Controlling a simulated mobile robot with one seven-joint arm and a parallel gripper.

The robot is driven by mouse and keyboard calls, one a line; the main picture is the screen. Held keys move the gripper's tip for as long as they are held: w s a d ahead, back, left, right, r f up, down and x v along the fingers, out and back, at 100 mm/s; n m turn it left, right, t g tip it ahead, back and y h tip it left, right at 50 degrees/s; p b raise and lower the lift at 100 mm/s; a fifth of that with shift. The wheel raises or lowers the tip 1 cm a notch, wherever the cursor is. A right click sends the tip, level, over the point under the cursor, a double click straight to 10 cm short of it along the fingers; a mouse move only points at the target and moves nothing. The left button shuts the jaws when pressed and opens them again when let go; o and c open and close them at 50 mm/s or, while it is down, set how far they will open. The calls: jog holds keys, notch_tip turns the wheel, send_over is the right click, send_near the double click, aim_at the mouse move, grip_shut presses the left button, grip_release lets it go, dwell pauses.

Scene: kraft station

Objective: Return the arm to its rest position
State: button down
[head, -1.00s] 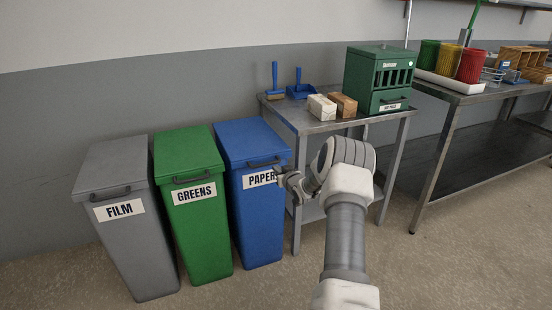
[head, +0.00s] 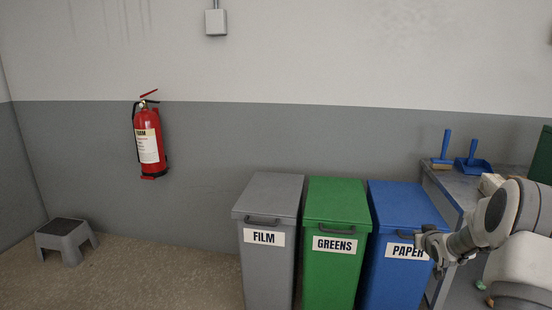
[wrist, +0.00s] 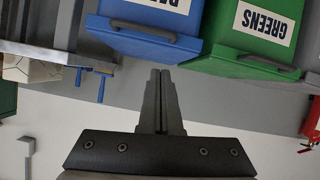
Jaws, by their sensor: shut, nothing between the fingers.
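My gripper (head: 432,247) shows at the right of the head view, in front of the blue PAPER bin (head: 404,215), and hides part of its label. In the wrist view my gripper (wrist: 160,75) has its two fingers together with nothing between them. The wrist picture is upside down: the blue bin (wrist: 150,45) and the green GREENS bin (wrist: 245,60) appear at its top. My arm reaches in from the right edge of the head view. I cannot tell whether the gripper touches the blue bin.
A grey FILM bin (head: 268,200) and the green bin (head: 336,205) stand beside the blue one. A metal table (head: 455,188) with a blue brush (head: 446,145) and dustpan (head: 473,160) is at right. A fire extinguisher (head: 149,140) hangs on the wall. A step stool (head: 66,238) stands left; floor there is clear.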

jog(key=s+a+r+g, duration=0.4)
jog(key=s+a+r, duration=1.1)
jog(key=r, duration=0.1)
jog(key=s+a+g+y, duration=0.1)
jog(key=s+a, duration=0.4)
jog(key=s, duration=0.4)
jog(key=s+a+n+g+y, duration=0.1)
jog(key=s+a, duration=0.4)
jog(key=s, duration=0.4)
jog(key=s+a+g+y, duration=0.1)
jog(key=s+a, duration=0.4)
jog(key=s, duration=0.5)
notch_tip(320, 180, up, 22)
jog(key=p, duration=2.1)
jog(key=shift+w+a+f+p, duration=0.15)
jog(key=shift+w+f+p, duration=0.1)
jog(key=shift+w+p, duration=0.05)
